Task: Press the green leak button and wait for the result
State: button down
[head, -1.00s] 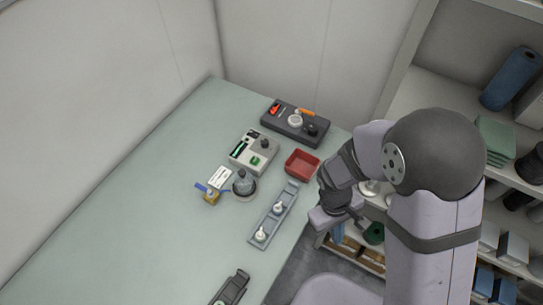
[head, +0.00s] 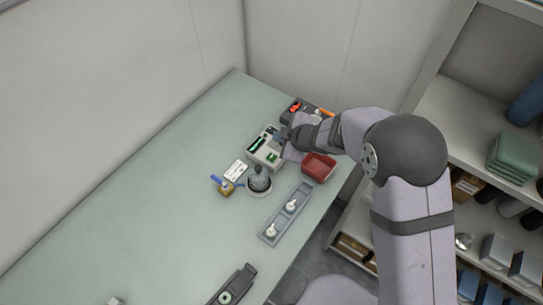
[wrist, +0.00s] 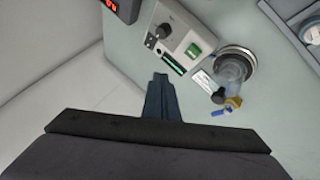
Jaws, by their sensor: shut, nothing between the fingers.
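The leak tester is a light grey box (head: 256,157) on the table, partly covered by my arm in the head view; it also shows in the wrist view (wrist: 178,22). Its green button (head: 272,157) is a raised square, clear in the wrist view (wrist: 194,50). Beside it is a dark window with a green strip (wrist: 173,65). My gripper (wrist: 160,76) is shut and empty. In the head view my gripper (head: 281,137) is over the far part of the tester. In the wrist view its tips appear apart from the button; their height above the tester is unclear.
A clear domed vessel (head: 259,179) on a round base stands near the tester, with a brass and blue fitting (head: 225,187). A red tray (head: 319,168) and a grey rack (head: 271,228) lie to the right. A dark device (head: 293,105) with red digits stands behind.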

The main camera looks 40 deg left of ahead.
jog(key=shift+s+a+r+g+y, duration=0.3)
jog(key=shift+s+a+r+y, duration=0.15)
jog(key=shift+a, duration=0.2)
jog(key=shift+f, duration=0.1)
jog(key=b, duration=0.7)
send_over(274, 159)
notch_tip(274, 159, down, 7)
jog(key=shift+s+r, duration=0.1)
jog(key=shift+r, duration=0.05)
jog(key=shift+f+b, duration=0.9)
jog(key=shift+f, duration=0.05)
jog(key=shift+f, duration=0.2)
dwell(0.8)
jog(key=shift+f, duration=0.25)
